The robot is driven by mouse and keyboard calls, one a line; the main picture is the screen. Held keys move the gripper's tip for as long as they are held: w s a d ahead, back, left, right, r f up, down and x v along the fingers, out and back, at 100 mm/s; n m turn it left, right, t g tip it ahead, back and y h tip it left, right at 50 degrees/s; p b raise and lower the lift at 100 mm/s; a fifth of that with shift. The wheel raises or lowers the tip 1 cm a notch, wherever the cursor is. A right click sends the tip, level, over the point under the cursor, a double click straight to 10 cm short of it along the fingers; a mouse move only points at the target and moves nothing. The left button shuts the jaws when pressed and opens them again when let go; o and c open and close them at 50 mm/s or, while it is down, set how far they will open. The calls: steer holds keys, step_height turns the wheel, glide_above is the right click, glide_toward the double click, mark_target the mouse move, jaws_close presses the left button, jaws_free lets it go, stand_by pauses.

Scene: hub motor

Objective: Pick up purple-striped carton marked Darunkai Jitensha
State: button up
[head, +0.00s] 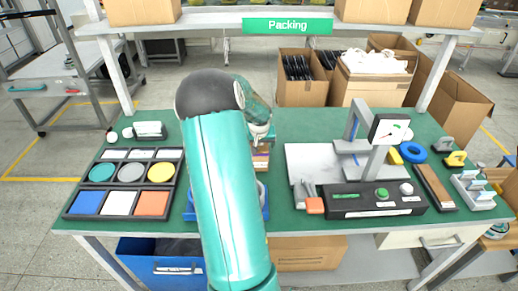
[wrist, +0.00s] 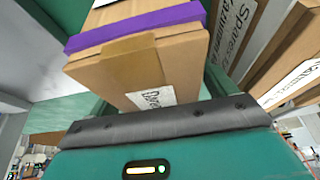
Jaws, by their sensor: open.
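The purple-striped carton (wrist: 115,72) is brown cardboard with a purple band across it and tan tape on its near face. It fills the upper middle of the wrist view. A white label on it shows only the first letters of a name, partly cut off by my gripper. My gripper (head: 260,133) is open, with the carton close in front of its palm; I cannot tell whether they touch. In the head view my arm hides most of the gripper, and only a small part of the cartons (head: 261,158) shows below it.
Other labelled cartons (wrist: 290,75) stand close on the right in the wrist view. On the green bench (head: 290,124), a sorting tray (head: 108,205) is left of my arm and a gauge stand (head: 375,195) is right. A Packing shelf (head: 210,21) spans above.

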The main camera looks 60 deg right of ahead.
steer(key=shift+c, duration=0.2)
steer(key=c, duration=1.3)
steer(key=shift+r, duration=0.1)
